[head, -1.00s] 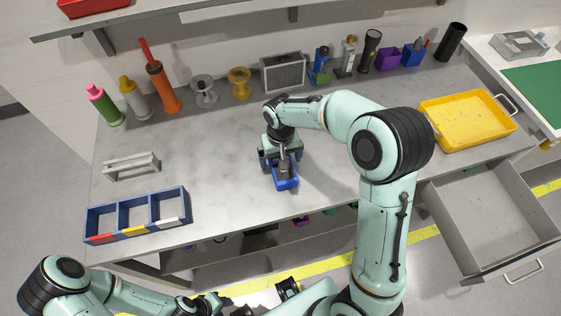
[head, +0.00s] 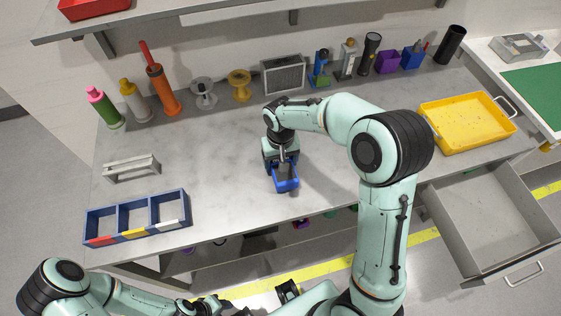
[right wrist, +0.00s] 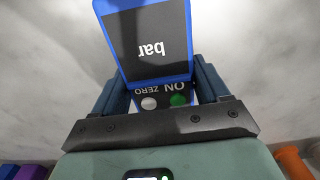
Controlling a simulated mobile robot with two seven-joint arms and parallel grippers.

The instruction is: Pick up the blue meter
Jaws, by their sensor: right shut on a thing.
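The blue meter (head: 287,184) is near the front middle of the grey workbench in the head view. The right wrist view shows its blue-framed dark screen (right wrist: 150,45) reading "bar", with a white and a green button below. My right gripper (head: 283,167) is shut on the meter, with one finger on each side of its body. My arm and wrist hide part of the meter in the head view. I cannot tell whether it touches the bench. My left gripper (head: 208,305) is low at the bottom edge, away from the bench top, and its fingers are unclear.
A blue three-part bin (head: 137,217) and a grey rack (head: 131,166) stand at the left. Bottles, spools, a grey speaker-like box (head: 283,74) and tools line the back. A yellow tray (head: 467,121) is at the right, above an open drawer (head: 492,222). Bench around the meter is clear.

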